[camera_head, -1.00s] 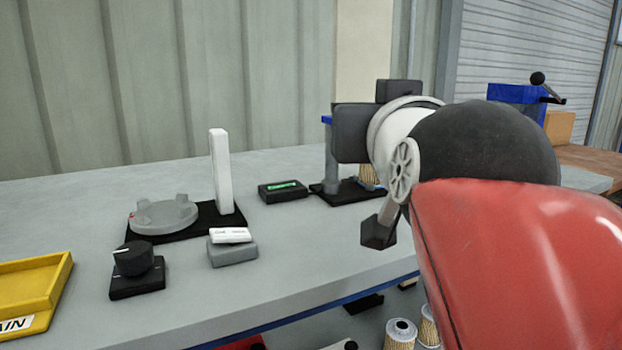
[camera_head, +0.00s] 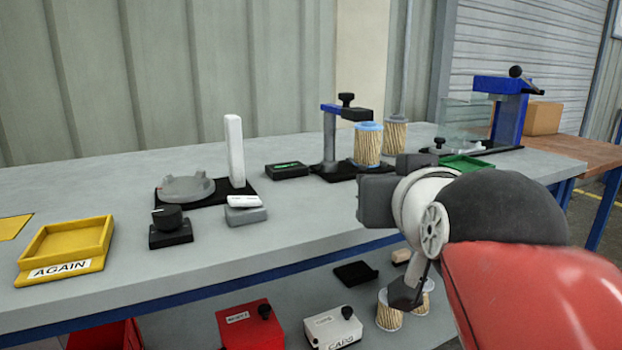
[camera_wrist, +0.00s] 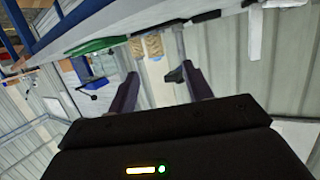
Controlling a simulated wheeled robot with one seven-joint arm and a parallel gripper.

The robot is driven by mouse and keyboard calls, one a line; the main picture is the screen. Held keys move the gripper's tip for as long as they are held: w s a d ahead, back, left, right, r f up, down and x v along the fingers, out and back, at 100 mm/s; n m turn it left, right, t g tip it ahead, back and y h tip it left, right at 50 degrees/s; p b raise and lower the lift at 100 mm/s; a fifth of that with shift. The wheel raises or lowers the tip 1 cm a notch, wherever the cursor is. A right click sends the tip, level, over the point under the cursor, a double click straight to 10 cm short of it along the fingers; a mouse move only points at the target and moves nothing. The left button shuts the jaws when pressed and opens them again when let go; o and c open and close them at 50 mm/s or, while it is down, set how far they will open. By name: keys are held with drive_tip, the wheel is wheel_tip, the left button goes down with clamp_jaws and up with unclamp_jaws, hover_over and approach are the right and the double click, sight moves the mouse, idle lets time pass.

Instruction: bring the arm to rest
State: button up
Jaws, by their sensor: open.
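My gripper (camera_wrist: 158,82) shows in the wrist view with its two dark fingers spread apart and nothing held between them. In the head view my red and white arm fills the lower right, in front of the bench's front edge. The wrist's dark housing is beside the edge, and the fingers are hard to make out there. The wrist view is tilted, with the bench and cartridges beyond the fingers.
A blue-capped cartridge (camera_head: 368,147) stands at the post stand (camera_head: 330,150), with a grey-capped one (camera_head: 395,134) behind. A yellow AGAIN tray (camera_head: 70,244), black knob (camera_head: 168,218) and round grey fixture (camera_head: 186,189) are left. Below are a red box (camera_head: 248,326), white box (camera_head: 333,328) and cartridges (camera_head: 388,312).

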drive_tip(key=s+d+f+g, duration=0.1)
drive_tip(key=s+f+g, duration=0.2)
drive_tip(key=f, duration=0.5)
drive_tip(key=s+d+f+g+p, duration=0.1)
drive_tip(key=s+d+f+g, duration=0.1)
drive_tip(key=f, duration=0.7)
drive_tip(key=s+d+f+g+p, duration=0.1)
drive_tip(key=s+f+g, duration=0.3)
drive_tip(key=f, duration=0.4)
drive_tip(key=shift+s+d+f, duration=0.25)
drive_tip(key=shift+s+d, duration=0.4)
drive_tip(key=shift+s, duration=0.05)
